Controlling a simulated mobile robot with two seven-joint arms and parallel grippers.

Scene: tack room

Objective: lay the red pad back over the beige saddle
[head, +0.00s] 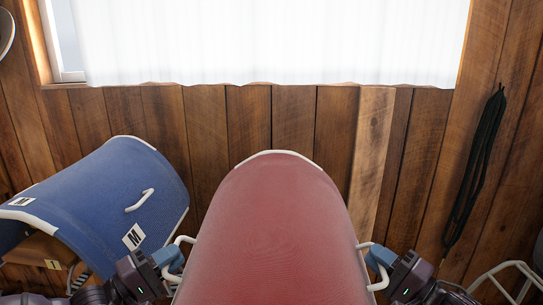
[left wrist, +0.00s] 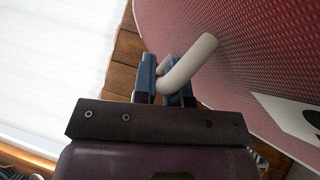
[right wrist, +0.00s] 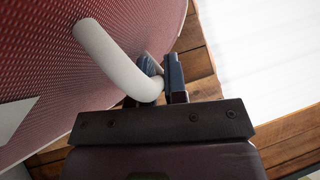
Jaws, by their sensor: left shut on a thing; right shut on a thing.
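The red pad (head: 275,220) is curved like an arch, with a white edge, and fills the middle of the head view. My left gripper (head: 172,256) is shut on the white handle at the pad's left side; this handle (left wrist: 190,60) shows between the fingers in the left wrist view. My right gripper (head: 376,258) is shut on the white handle at the pad's right side; that handle (right wrist: 115,60) shows in the right wrist view. The beige saddle is not visible; I cannot tell what lies under the red pad.
A blue pad (head: 110,190) with a white handle and "M" labels lies over a brown support (head: 40,248) at the left, close to my left gripper. A plank wall (head: 250,125) with a curtained window stands behind. A dark strap (head: 480,165) hangs at the right.

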